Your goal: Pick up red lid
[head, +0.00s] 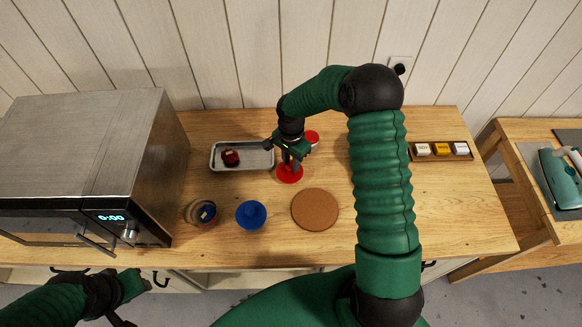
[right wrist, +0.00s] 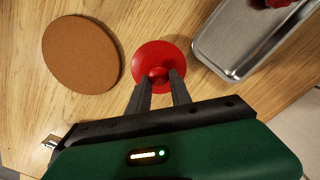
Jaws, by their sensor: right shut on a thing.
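The red lid (head: 289,174) is a round red disc with a small knob in its middle. It shows in the head view near the middle of the wooden table, in front of the metal tray's right end. In the right wrist view the red lid (right wrist: 158,58) sits at the fingertips. My right gripper (head: 291,162) is above the lid, its fingers shut on the knob; it also shows in the right wrist view (right wrist: 160,82). I cannot tell whether the lid touches the table. My left gripper (head: 130,322) is at the lower left edge, partly cut off.
A metal tray (head: 262,160) holds a dark red thing. A brown round mat (head: 315,209), a blue round thing (head: 251,214) and a glass bowl (head: 201,213) stand in front. Another red round thing (head: 312,137) is behind my gripper. A microwave (head: 85,165) fills the left.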

